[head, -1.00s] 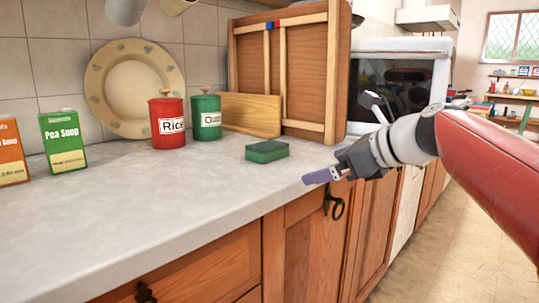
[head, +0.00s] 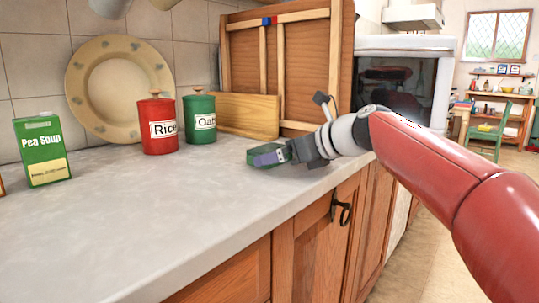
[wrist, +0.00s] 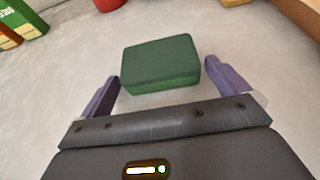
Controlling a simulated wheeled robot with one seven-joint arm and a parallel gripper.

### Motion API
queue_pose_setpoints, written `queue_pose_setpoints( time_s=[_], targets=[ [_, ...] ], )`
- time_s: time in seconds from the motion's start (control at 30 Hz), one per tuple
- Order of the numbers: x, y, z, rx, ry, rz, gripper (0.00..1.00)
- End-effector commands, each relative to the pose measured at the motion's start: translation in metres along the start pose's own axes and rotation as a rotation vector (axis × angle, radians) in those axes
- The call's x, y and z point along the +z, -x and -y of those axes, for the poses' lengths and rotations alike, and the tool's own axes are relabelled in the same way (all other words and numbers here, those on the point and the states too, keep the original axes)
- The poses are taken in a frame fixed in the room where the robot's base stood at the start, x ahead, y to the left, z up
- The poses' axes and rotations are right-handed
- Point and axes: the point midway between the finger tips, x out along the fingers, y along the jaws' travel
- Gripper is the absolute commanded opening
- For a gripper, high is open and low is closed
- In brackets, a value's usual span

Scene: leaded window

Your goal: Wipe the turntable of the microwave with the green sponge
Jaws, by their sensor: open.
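The green sponge (head: 253,154) lies flat on the grey worktop, partly hidden behind my gripper (head: 270,157) in the head view. In the wrist view the sponge (wrist: 160,65) lies just ahead of my gripper (wrist: 172,92). The purple fingers are open and apart, with the sponge's near edge between or just beyond their tips. I cannot tell whether they touch it. The microwave (head: 445,85) stands on the worktop at the back right, with a dark front. Its turntable cannot be made out.
A tall wooden panel (head: 240,60) and a low board (head: 235,115) lean at the back. A red rice canister (head: 158,130), a green canister (head: 199,120), a plate (head: 78,85) and a soup box (head: 42,150) stand to the left. The front worktop is clear.

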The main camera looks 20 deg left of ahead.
Motion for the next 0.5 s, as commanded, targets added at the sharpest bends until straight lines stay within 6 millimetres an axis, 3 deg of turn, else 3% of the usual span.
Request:
queue_pose_setpoints(
  time_s=[0.1, 0.37, 0.5],
  targets=[
    [-0.0002, -0.0114, 0.0001, 0.000, 0.000, 0.000, 1.00],
    [-0.0002, -0.0134, 0.0002, -0.002, 0.000, 0.000, 1.00],
    [-0.0003, -0.0133, 0.0002, -0.001, 0.000, 0.000, 0.82]
  ],
)
